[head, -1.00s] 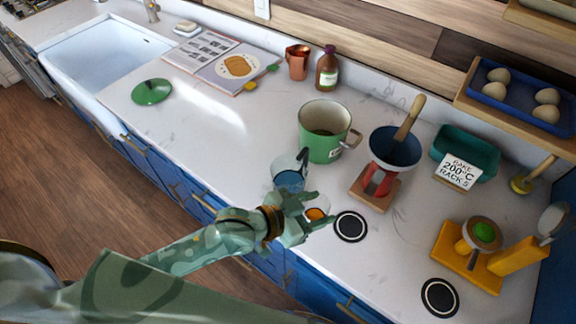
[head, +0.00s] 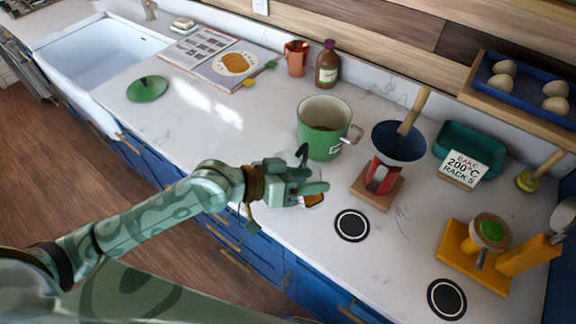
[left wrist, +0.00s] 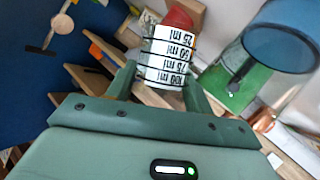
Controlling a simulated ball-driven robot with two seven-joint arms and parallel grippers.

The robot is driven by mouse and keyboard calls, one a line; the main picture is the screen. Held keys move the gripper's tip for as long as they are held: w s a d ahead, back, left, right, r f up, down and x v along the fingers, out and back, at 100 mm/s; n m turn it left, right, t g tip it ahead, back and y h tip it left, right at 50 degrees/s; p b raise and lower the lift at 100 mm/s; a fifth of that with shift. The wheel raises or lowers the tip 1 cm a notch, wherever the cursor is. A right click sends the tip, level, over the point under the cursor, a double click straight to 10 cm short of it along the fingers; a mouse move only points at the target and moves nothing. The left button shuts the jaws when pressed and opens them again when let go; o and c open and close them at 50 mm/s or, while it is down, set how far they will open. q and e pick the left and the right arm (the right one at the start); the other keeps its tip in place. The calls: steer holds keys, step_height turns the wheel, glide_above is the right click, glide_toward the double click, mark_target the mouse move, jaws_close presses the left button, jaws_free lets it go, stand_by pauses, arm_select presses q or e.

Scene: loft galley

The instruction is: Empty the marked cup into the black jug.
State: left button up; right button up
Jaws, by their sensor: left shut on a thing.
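The marked cup (left wrist: 168,62) shows between the fingers of my left gripper (left wrist: 163,85) in the left wrist view, with white bands reading 25 to 100 ml. In the head view my left gripper (head: 312,190) is shut on this cup (head: 314,200), raised over the counter's front part; orange-brown contents show and the cup looks tilted. The jug with a black handle (head: 302,154) is mostly hidden behind my gripper in the head view. In the left wrist view the clear jug (left wrist: 285,48), with blue in it, stands to the right of the cup, apart from it. My right gripper is not in view.
A green pot (head: 325,128) stands behind the jug. A funnel on a red stand (head: 382,178) is to its right. Two black round mats (head: 351,225) (head: 446,299) lie near the front edge. The counter (head: 215,140) left of the pot is largely clear.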

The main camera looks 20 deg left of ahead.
arm_select(q)
steer(key=shift+w+a+r+n+h+b, duration=0.1)
steer(key=shift+w+a+n+h+b, duration=0.35)
steer(key=shift+b, duration=0.6)
steer(key=shift+w+a+r+n+b, duration=0.15)
steer(key=shift+w+a+n+b, duration=0.15)
steer(key=shift+b, duration=0.3)
steer(key=shift+r+n+g, duration=0.1)
steer(key=shift+n+g, duration=0.15)
steer(key=shift+g, duration=0.05)
steer(key=shift+r+n+h+b, duration=0.3)
steer(key=shift+h+b, duration=0.05)
steer(key=shift+w+a, duration=0.1)
steer(key=shift+b, duration=0.3)
steer(key=shift+n, duration=0.3)
steer(key=shift+r+h, duration=0.15)
steer(key=shift+h, duration=0.15)
